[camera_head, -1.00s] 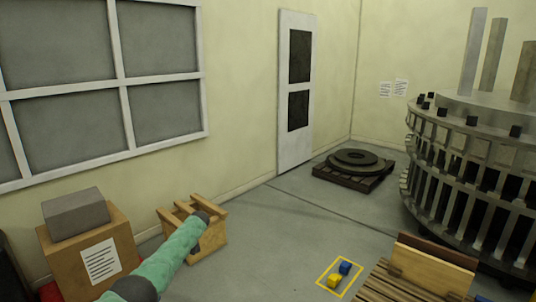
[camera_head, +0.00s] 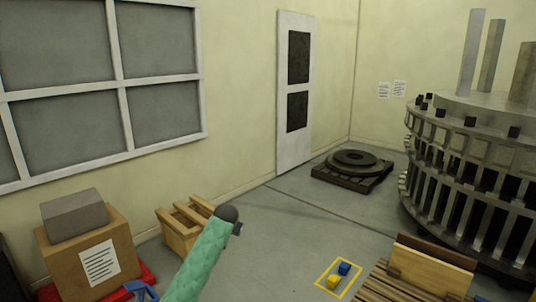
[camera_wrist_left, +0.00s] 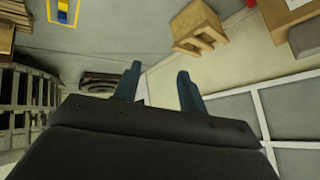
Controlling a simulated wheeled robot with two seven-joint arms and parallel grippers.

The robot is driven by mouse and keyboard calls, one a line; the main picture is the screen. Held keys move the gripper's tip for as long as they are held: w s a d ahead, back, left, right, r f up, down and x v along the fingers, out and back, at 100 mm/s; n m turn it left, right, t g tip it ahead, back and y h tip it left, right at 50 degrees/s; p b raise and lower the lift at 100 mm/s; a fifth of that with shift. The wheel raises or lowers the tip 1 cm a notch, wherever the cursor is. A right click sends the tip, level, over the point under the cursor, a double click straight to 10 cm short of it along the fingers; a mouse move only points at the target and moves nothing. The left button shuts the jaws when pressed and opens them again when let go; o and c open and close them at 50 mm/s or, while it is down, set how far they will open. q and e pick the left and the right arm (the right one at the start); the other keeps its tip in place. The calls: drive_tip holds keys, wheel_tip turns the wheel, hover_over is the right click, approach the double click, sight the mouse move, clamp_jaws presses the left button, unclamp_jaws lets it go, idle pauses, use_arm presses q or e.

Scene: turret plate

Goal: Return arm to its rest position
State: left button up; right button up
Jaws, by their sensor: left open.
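My left arm, in a green sleeve, comes up from the bottom of the head view. Its dark end (camera_head: 230,216) is in front of the right side of the wooden crate. In the left wrist view my left gripper (camera_wrist_left: 160,72) has its two blue-grey fingers apart, with nothing between them. The wooden crate (camera_wrist_left: 200,27) shows beyond the fingers there, apart from them. My right gripper is not in view.
A cardboard box (camera_head: 92,250) with a grey block (camera_head: 75,212) on top stands at left. A yellow-outlined floor square (camera_head: 322,279) holds a blue and a yellow block. The turret (camera_head: 470,160) and a wooden pallet (camera_head: 385,284) are at right. Mid floor is clear.

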use_arm(q)
drive_tip(key=s+f+g, duration=0.2)
drive_tip(key=s+f, duration=1.2)
drive_tip(key=s, duration=0.9)
drive_tip(key=s+f+n+g+h, duration=0.1)
drive_tip(key=s+f+g, duration=0.1)
drive_tip(key=s+f, duration=1.2)
drive_tip(key=s+f+g+h, duration=0.1)
drive_tip(key=s+f, duration=1.4)
drive_tip(key=s, duration=1.8)
drive_tip(key=shift+a+n+g, duration=0.3)
drive_tip(key=shift+a+g, duration=0.05)
drive_tip(key=shift+g, duration=0.55)
